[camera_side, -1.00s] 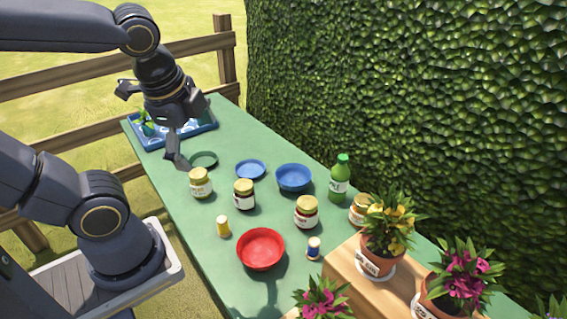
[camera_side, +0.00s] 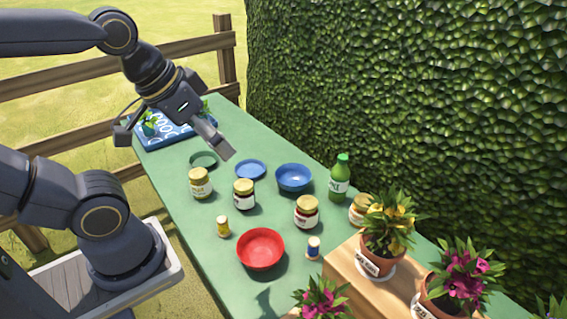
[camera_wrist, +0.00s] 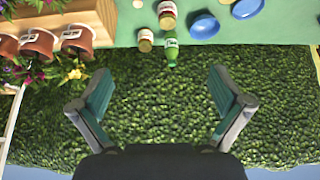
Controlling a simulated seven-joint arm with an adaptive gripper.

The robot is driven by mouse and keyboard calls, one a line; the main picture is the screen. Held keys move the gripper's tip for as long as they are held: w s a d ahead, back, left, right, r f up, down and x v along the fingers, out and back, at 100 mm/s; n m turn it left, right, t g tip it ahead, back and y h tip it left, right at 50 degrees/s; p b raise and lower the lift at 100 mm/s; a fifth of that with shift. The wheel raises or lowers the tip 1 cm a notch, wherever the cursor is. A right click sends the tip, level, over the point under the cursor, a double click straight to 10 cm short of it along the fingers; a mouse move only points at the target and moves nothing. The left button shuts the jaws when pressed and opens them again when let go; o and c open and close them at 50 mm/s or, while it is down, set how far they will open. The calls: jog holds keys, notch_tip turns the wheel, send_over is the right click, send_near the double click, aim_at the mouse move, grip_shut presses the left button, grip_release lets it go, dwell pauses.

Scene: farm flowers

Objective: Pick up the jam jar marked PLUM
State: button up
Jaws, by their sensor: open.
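Several gold-lidded jam jars stand upright on the green table. My gripper (camera_side: 173,143) is open and empty, tilted above the table's far left part, clear of the jars. In the wrist view my gripper (camera_wrist: 157,85) faces the hedge, with two jars (camera_wrist: 167,14) (camera_wrist: 146,39) at the top.
A green bottle (camera_side: 340,180), blue bowl (camera_side: 294,179), blue plate (camera_side: 250,169), dark green plate (camera_side: 203,159) and red bowl (camera_side: 261,248) share the table (camera_side: 190,225). Small yellow (camera_side: 222,227) and blue (camera_side: 314,247) containers stand near the red bowl. Flowerpots occupy the right; a hedge (camera_side: 420,90) rises behind.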

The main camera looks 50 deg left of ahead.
jog(key=n+y, duration=0.2)
send_over(245, 194)
jog(key=d, duration=0.4)
notch_tip(245, 194, down, 14)
jog(key=s+a+f+n+g, duration=0.15)
jog(key=s+a+f, duration=0.25)
jog(key=f, duration=0.5)
jog(key=x, duration=1.6)
jog(key=shift+s+f, duration=0.1)
jog(key=shift+s, duration=0.05)
jog(key=c, duration=1.6)
